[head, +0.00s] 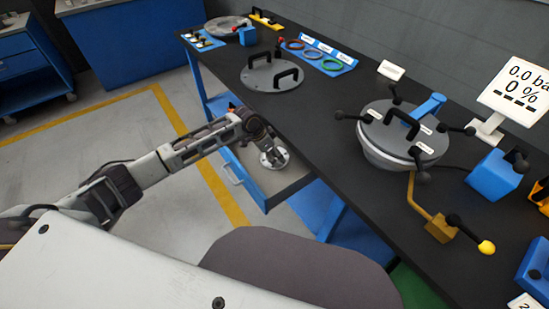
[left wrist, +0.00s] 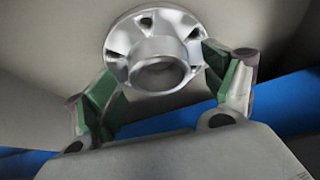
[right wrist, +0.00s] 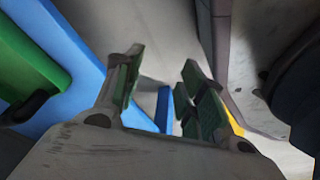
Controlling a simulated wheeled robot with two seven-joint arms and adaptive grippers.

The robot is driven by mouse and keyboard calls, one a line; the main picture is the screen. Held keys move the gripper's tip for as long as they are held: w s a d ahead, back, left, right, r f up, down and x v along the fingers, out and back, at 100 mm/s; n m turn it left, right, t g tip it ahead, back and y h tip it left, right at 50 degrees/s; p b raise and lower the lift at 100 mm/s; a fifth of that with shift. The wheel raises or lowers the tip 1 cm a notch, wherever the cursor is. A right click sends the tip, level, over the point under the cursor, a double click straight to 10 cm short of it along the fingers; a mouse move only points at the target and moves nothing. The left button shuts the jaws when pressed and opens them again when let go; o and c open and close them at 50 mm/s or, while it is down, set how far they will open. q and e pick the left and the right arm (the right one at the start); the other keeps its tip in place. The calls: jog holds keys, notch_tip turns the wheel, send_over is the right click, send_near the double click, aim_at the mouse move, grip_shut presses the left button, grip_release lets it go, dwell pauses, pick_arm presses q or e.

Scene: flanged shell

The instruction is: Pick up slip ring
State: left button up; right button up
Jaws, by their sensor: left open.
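The slip ring (head: 279,158), a silver flanged piece with a raised round collar and holes in its flange, lies in the open drawer (head: 295,183) under the bench. My left gripper (head: 270,148) is over the drawer, close to the slip ring. In the left wrist view the slip ring (left wrist: 150,48) shows ahead of and partly between the fingers of my open left gripper (left wrist: 160,75). I cannot tell whether a finger touches it. My right gripper (right wrist: 162,85) shows only in its own wrist view, open and empty, away from the slip ring.
The dark bench top (head: 330,105) runs above the drawer. It carries a lidded round vessel (head: 402,135), a round plate with handles (head: 272,74), a blue tray of coloured rings (head: 318,54) and a display (head: 517,88). The drawer walls stand close around my left gripper.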

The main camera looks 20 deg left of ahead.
aim_at(261, 162)
pick_arm(q)
jog(key=c, duration=1.7)
jog(key=shift+w+r, duration=0.1)
jog(key=shift+r, duration=0.05)
grip_shut()
jog(key=shift+r, duration=0.65)
jog(key=shift+a, duration=0.3)
jog(key=s+a+p, duration=0.1)
jog(key=s+a, duration=0.4)
jog(key=shift+a, duration=0.2)
jog(key=shift+s+r, duration=0.1)
jog(key=shift+r, duration=0.15)
notch_tip(261, 162, up, 13)
jog(key=p, duration=0.2)
pick_arm(e)
jog(key=s+d+f, duration=0.2)
jog(key=s+d, duration=0.1)
jog(key=s, duration=0.2)
jog(key=shift+d, duration=0.2)
pick_arm(q)
jog(key=shift+r, duration=0.1)
pick_arm(e)
jog(key=shift+w, duration=0.15)
